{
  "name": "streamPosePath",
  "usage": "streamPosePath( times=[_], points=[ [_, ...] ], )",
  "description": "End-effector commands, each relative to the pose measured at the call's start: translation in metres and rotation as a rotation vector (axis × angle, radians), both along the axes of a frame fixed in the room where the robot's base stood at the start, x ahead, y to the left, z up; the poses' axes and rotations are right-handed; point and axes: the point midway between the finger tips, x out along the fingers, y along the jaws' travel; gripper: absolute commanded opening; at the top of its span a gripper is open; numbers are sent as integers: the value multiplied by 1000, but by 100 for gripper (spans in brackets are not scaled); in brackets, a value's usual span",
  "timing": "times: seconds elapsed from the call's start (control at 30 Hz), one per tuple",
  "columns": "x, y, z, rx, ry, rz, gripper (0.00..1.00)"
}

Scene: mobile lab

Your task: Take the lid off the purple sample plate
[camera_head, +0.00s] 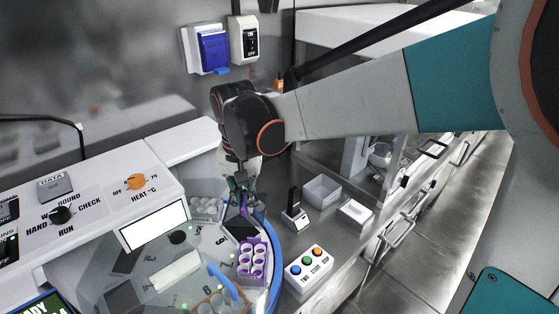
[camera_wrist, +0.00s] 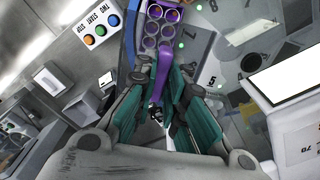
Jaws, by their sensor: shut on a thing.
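The purple sample plate (camera_head: 252,262) sits on the round turntable, with several pale round wells showing uncovered. It also shows at the top of the wrist view (camera_wrist: 160,28). My gripper (camera_head: 243,207) is just beyond the plate in the head view, pointing down. In the wrist view its teal fingers (camera_wrist: 165,92) are shut on a purple piece (camera_wrist: 164,70), which appears to be the lid or its grip, seen nearly edge-on. The fingers hide much of it. I cannot tell whether it touches the plate.
A blue rim (camera_head: 274,245) edges the turntable. A white button box (camera_head: 308,268) stands to its right, with a small dark-posted device (camera_head: 295,212) behind it. A control panel (camera_head: 85,205) rises at left.

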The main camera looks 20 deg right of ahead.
Motion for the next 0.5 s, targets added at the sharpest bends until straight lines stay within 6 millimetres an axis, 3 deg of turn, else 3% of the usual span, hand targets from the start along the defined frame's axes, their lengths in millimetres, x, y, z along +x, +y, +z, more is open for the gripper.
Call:
streamPosePath(
  times=[0.5],
  points=[
    [-3, 0, 25, 0, 0, 1, 0]
  ],
)
